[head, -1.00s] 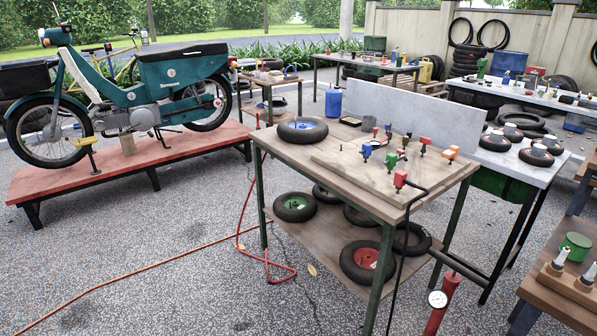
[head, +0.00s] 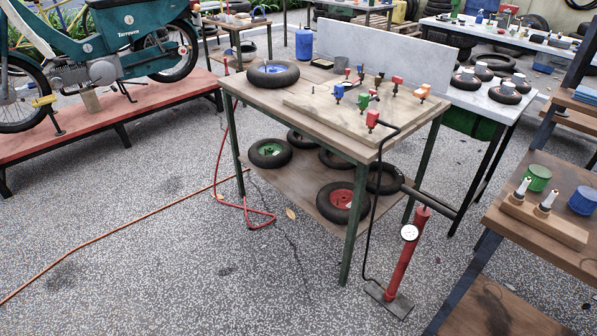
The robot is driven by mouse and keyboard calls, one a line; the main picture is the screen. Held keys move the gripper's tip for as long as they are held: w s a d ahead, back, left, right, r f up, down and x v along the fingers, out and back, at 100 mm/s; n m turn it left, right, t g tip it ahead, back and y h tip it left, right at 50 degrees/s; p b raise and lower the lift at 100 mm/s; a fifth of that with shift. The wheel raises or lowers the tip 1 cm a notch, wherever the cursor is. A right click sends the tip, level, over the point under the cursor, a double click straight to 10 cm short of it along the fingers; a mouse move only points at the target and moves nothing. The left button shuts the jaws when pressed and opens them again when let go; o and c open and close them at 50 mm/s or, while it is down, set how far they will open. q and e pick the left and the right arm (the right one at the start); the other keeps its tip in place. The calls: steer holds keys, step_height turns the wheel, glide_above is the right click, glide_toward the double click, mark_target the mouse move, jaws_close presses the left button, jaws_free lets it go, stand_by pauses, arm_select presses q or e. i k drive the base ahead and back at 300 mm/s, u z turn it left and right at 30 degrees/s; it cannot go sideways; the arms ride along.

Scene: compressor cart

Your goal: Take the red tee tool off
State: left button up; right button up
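Neither of my grippers is in view. Several small coloured fittings stand on a pale wooden board (head: 325,106) on top of the work table (head: 262,104). A red fitting (head: 372,119) sits near the board's front edge, with a black hose running from it. Another red fitting (head: 397,80) stands toward the back right. Blue (head: 338,91), green (head: 363,101) and orange (head: 421,92) fittings stand among them. The pieces are too small to tell which one is the red tee tool.
A tyre (head: 272,74) lies on the table's left end, and more tyres lie on its lower shelf (head: 310,197). A red floor pump (head: 404,262) stands at its right front. A wooden bench (head: 510,225) is at right. A red hose (head: 215,196) crosses the open floor.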

mark_target(398, 80)
steer(key=z, duration=0.5)
steer(key=k, duration=0.55)
steer(key=z, duration=1.05)
steer(key=i, duration=0.65)
steer(key=u, duration=0.65)
steer(key=i, duration=0.8)
steer(key=u, duration=0.8)
